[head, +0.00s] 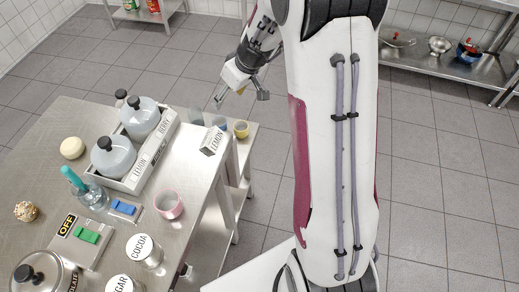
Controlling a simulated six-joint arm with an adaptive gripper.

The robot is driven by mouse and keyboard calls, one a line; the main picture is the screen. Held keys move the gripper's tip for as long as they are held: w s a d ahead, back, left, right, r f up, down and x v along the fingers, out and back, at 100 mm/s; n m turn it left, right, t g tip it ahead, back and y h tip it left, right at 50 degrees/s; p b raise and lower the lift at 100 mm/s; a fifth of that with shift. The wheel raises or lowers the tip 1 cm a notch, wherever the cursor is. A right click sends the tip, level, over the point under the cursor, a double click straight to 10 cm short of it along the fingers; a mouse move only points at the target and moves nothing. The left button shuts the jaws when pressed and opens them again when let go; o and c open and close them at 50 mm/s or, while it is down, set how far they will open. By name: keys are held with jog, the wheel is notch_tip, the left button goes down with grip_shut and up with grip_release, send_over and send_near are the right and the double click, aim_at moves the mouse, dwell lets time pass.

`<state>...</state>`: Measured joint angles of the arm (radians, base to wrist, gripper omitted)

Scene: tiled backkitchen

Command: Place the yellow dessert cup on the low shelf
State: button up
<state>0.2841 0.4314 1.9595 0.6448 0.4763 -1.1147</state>
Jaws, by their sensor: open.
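The shelf looks lower than the tabletop. My gripper (241,97) hangs above and slightly behind the yellow cup, fingers spread, with nothing between them. It appears apart from the cup. I cannot tell the exact height gap from this one view.
The steel table (185,240) holds a jar tray, a pink cup (169,205) and canisters. A steel rack (450,66) stands back right.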

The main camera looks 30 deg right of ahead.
jog(key=s+a+r+m, duration=0.1)
jog(key=s+a+r, duration=0.4)
jog(key=s+r, duration=0.5)
jog(key=s+a+r+m, duration=0.1)
jog(key=s+a+r, duration=0.3)
jog(key=s+r, duration=0.55)
jog(key=s+f+m+h, duration=0.1)
jog(key=s+f+h, duration=0.1)
jog(key=s, duration=1)
jog(key=shift+s+d+t, duration=0.35)
jog(key=shift+t, duration=0.05)
